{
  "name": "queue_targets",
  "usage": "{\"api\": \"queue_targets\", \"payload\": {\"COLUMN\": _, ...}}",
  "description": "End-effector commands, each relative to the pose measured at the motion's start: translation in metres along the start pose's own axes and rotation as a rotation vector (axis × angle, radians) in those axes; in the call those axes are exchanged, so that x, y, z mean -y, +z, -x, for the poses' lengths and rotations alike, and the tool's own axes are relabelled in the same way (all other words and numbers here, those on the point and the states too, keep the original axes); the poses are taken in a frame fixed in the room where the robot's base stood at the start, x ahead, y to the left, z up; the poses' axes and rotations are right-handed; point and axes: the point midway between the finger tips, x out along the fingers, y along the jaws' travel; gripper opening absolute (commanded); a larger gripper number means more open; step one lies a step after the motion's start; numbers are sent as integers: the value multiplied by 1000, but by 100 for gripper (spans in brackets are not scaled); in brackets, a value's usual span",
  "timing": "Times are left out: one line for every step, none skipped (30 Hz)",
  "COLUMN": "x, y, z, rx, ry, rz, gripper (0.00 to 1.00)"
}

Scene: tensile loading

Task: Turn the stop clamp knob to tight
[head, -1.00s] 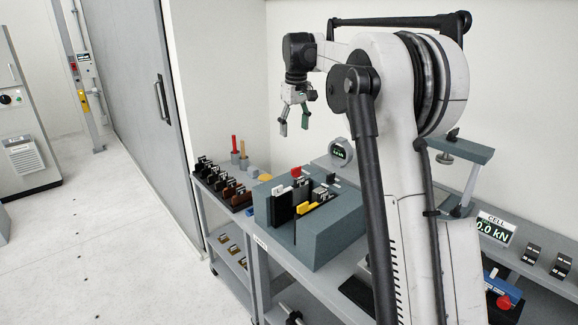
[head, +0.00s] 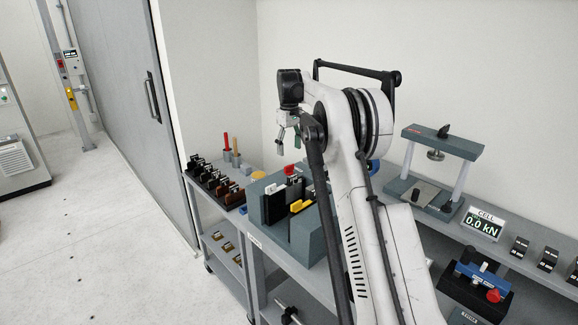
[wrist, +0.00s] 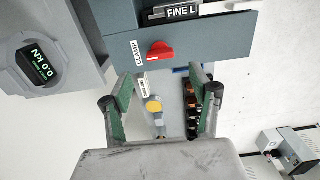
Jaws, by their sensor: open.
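The red clamp knob (wrist: 160,51) sits on the face of a blue-grey block (wrist: 215,45), beside a white label reading CLAMP. Its bar lies roughly across the wrist picture. My gripper (wrist: 163,77) is open and empty, its two green-and-grey fingers on either side of and below the knob in the picture, apart from it. In the head view my gripper (head: 287,133) hangs above the blue-grey block (head: 306,240). A small red piece (head: 289,169) on the block may be this knob; I cannot tell. The knob's tight mark is not readable.
A dark rack (head: 212,185) stands left of the block. A press frame (head: 440,145) and a blue fixture with another red knob (head: 494,295) are at right. The floor at left is clear.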

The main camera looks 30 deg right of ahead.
Motion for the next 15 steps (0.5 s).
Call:
{"api": "queue_targets", "payload": {"x": 0, "y": 0, "z": -10, "rx": 0, "ry": 0, "rz": 0, "gripper": 57}}
{"api": "queue_targets", "payload": {"x": 0, "y": 0, "z": -15, "rx": 0, "ry": 0, "rz": 0, "gripper": 57}}
{"api": "queue_targets", "payload": {"x": 0, "y": 0, "z": -23, "rx": 0, "ry": 0, "rz": 0, "gripper": 57}}
{"api": "queue_targets", "payload": {"x": 0, "y": 0, "z": -28, "rx": 0, "ry": 0, "rz": 0, "gripper": 57}}
{"api": "queue_targets", "payload": {"x": 0, "y": 0, "z": -34, "rx": 0, "ry": 0, "rz": 0, "gripper": 57}}
{"api": "queue_targets", "payload": {"x": 0, "y": 0, "z": -40, "rx": 0, "ry": 0, "rz": 0, "gripper": 57}}
{"api": "queue_targets", "payload": {"x": 0, "y": 0, "z": -45, "rx": 0, "ry": 0, "rz": 0, "gripper": 57}}
{"api": "queue_targets", "payload": {"x": 0, "y": 0, "z": -50, "rx": 0, "ry": 0, "rz": 0, "gripper": 57}}
{"api": "queue_targets", "payload": {"x": 0, "y": 0, "z": -56, "rx": 0, "ry": 0, "rz": 0, "gripper": 57}}
{"api": "queue_targets", "payload": {"x": 0, "y": 0, "z": -60, "rx": 0, "ry": 0, "rz": 0, "gripper": 57}}
{"api": "queue_targets", "payload": {"x": 0, "y": 0, "z": -63, "rx": 0, "ry": 0, "rz": 0, "gripper": 57}}
{"api": "queue_targets", "payload": {"x": 0, "y": 0, "z": -67, "rx": 0, "ry": 0, "rz": 0, "gripper": 57}}
{"api": "queue_targets", "payload": {"x": 0, "y": 0, "z": -70, "rx": 0, "ry": 0, "rz": 0, "gripper": 57}}
{"api": "queue_targets", "payload": {"x": 0, "y": 0, "z": -72, "rx": 0, "ry": 0, "rz": 0, "gripper": 57}}
{"api": "queue_targets", "payload": {"x": 0, "y": 0, "z": -75, "rx": 0, "ry": 0, "rz": 0, "gripper": 57}}
